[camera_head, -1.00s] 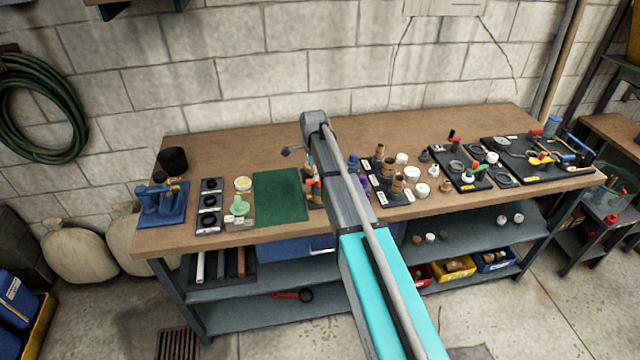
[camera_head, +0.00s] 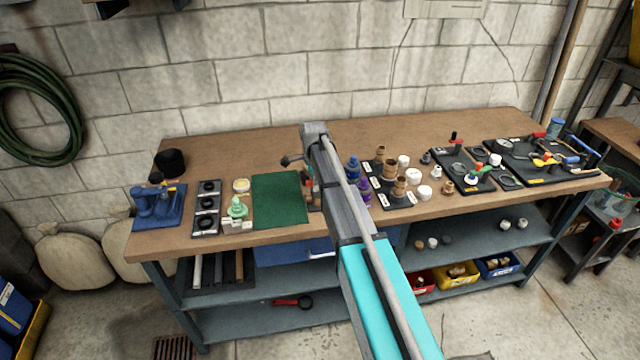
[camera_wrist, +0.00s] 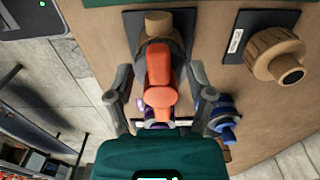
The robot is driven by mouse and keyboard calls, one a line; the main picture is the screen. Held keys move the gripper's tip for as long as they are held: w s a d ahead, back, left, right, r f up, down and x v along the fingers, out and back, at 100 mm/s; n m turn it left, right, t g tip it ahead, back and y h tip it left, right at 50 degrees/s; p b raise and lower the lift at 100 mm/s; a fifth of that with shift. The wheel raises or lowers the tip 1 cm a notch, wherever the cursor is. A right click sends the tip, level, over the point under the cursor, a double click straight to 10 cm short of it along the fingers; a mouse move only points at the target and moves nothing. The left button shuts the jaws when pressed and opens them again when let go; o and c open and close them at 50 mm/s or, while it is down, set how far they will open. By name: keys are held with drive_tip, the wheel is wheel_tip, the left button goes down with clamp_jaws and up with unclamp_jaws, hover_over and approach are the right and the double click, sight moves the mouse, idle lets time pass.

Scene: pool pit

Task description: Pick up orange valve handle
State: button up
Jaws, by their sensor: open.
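The orange valve handle (camera_wrist: 161,72) shows in the wrist view, at a tan round fitting (camera_wrist: 160,22). I cannot tell whether the two are joined. My gripper (camera_wrist: 160,78) is open, with one finger on each side of the handle and a visible gap at both sides. In the head view my arm covers most of the handle and the gripper.
A second tan fitting (camera_wrist: 276,56) sits on a dark plate at right, and a blue part (camera_wrist: 226,118) is near my right finger. On the bench, a green mat (camera_head: 279,199) lies left of my arm; boards of fittings (camera_head: 540,162) stand right. The back strip is fairly clear.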

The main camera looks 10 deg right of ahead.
drive_tip(key=shift+c, duration=0.2)
clamp_jaws()
drive_tip(key=shift+r, duration=0.15)
idle(0.3)
drive_tip(key=shift+r+p, duration=0.95)
drive_tip(key=shift+p, duration=0.1)
drive_tip(key=s+r+p, duration=1)
drive_tip(key=s+p, duration=0.1)
drive_tip(key=s, duration=0.3)
drive_tip(key=shift+r, duration=0.4)
drive_tip(key=shift+d, duration=0.1)
